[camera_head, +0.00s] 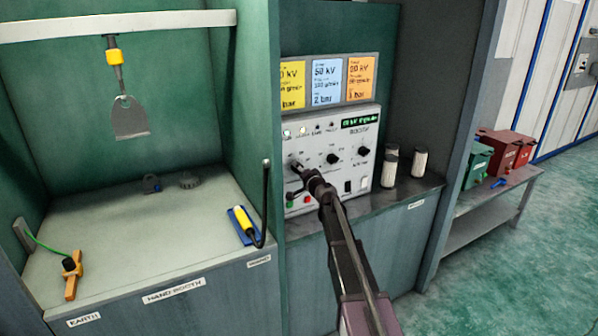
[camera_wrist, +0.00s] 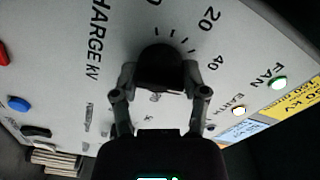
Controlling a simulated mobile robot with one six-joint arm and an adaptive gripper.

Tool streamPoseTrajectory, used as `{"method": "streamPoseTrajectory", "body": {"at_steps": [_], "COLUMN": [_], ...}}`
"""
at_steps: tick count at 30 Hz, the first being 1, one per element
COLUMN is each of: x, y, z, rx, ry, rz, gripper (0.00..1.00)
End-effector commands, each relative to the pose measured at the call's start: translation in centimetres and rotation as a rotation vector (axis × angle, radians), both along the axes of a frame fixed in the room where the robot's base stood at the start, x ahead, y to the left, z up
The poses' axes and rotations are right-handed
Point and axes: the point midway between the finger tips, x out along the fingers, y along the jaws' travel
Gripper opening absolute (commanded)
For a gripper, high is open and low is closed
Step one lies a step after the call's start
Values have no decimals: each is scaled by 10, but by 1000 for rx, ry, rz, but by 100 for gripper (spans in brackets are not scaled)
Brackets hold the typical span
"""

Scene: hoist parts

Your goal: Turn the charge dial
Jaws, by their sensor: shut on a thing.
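The charge dial (camera_wrist: 160,58) is a round black knob on the pale grey control panel (camera_head: 340,180). Tick marks, the numbers 20 and 40 and the words CHARGE kV are printed around it in the wrist view. My gripper (camera_wrist: 160,80) is shut on the dial, one finger on each side. In the head view my gripper (camera_head: 299,168) reaches the left part of the panel and mostly hides the dial.
Two more black knobs (camera_head: 333,158) sit to the right on the panel, with a green display (camera_head: 362,123) above. White canisters (camera_head: 390,168) stand right of the panel. The hand booth at left holds a yellow-handled tool (camera_head: 244,221) and a hanging grey plate (camera_head: 129,117).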

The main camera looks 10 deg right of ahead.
Motion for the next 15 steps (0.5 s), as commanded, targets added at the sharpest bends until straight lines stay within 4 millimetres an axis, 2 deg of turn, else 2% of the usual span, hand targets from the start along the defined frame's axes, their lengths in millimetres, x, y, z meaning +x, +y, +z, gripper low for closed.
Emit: {"method": "streamPoseTrajectory", "body": {"at_steps": [15], "x": [2], "y": [1], "z": [1], "rx": [33], "ry": [10], "rz": [0], "gripper": [10]}}
